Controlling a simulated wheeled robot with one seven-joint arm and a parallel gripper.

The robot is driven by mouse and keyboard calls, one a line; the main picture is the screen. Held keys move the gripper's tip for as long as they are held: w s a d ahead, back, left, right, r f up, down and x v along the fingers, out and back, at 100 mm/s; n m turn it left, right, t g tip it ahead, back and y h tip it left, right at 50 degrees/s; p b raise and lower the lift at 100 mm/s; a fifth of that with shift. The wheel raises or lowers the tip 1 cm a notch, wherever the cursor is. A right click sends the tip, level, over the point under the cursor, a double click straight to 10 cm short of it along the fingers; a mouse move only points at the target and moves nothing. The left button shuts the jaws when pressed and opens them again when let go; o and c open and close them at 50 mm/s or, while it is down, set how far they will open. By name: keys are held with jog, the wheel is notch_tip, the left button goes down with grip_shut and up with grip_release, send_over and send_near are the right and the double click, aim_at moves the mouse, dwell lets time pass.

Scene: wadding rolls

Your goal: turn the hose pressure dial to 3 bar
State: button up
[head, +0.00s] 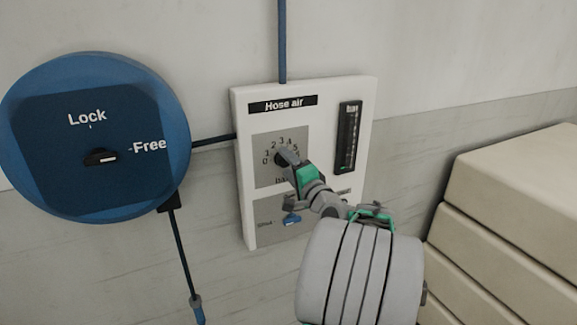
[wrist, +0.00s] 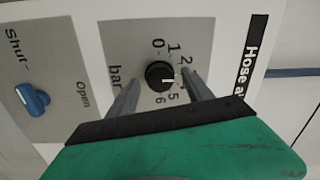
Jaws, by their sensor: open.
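The pressure dial (wrist: 160,75) is a small black round knob with a pale mark, on a grey plate numbered 0 to 6 and labelled bar. I cannot tell exactly which number the mark points at; some numbers are hidden by a finger. My gripper (head: 287,160) is open in front of the dial on the white Hose air panel (head: 245,205). In the wrist view its two fingers stand on either side of the knob with visible gaps; I cannot tell how deep they reach. In the head view my gripper mostly hides the dial.
A blue valve handle (head: 291,218) marked Shut and Open sits below the dial. A black vertical gauge (head: 347,138) is at upper right. A blue hose reel (head: 95,70) marked Lock and Free hangs left. Stacked beige blocks (head: 515,190) stand right.

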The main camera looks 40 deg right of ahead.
jog(key=b+v, duration=0.2)
jog(key=v, duration=0.5)
jog(key=shift+s, duration=0.35)
jog(key=shift+a, duration=0.15)
